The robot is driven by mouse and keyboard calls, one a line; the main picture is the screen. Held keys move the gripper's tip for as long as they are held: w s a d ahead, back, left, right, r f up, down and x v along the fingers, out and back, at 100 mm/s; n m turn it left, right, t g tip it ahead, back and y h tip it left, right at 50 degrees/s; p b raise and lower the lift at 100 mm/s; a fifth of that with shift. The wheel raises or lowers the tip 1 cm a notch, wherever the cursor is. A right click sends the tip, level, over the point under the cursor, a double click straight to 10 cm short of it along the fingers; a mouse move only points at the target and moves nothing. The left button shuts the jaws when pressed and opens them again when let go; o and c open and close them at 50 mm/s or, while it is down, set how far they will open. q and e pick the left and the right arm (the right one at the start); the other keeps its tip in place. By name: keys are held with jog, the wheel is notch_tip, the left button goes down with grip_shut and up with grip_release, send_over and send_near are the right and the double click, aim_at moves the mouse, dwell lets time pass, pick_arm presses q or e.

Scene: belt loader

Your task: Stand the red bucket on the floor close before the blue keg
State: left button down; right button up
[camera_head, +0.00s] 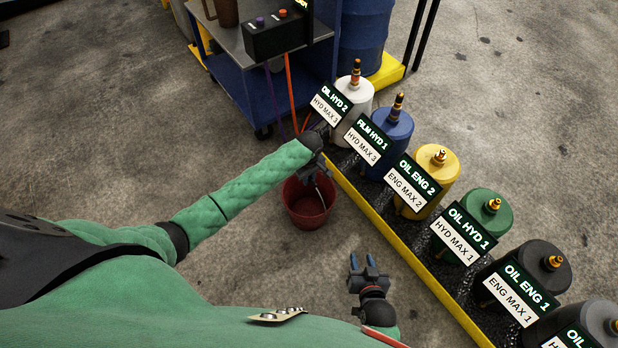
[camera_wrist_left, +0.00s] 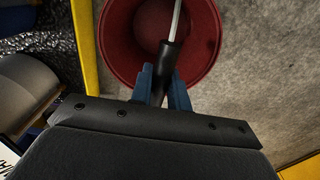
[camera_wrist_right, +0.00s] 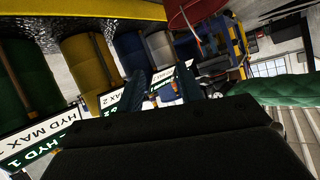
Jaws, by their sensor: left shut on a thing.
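The red bucket (camera_head: 308,205) is upright below my left gripper (camera_head: 318,172), left of the yellow-edged rack. My left gripper is shut on the dark grip of the bucket's handle (camera_wrist_left: 166,60). I cannot tell whether the bucket's base touches the floor. The blue keg (camera_head: 394,128) stands on the rack between the white and yellow kegs, with a "FILM HYD 1" sign (camera_head: 367,140) on its front. My right gripper (camera_head: 368,270) is open and empty, low and right of the bucket.
The rack's yellow edge (camera_head: 395,245) runs diagonally past the bucket. White (camera_head: 352,100), yellow (camera_head: 437,172), green (camera_head: 484,213) and dark kegs stand on it. A blue cart (camera_head: 262,85) and large blue drum (camera_head: 362,35) are behind. Concrete floor (camera_head: 255,240) left of the bucket is clear.

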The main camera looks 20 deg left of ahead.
jog(key=shift+s+f, duration=0.15)
jog(key=shift+f, duration=0.15)
pick_arm(q)
jog(key=c, duration=1.6)
grip_release()
jog(key=shift+f, duration=0.1)
jog(key=shift+o, duration=1.3)
pick_arm(e)
jog(key=shift+s+f+g, duration=0.3)
jog(key=shift+s+f, duration=0.35)
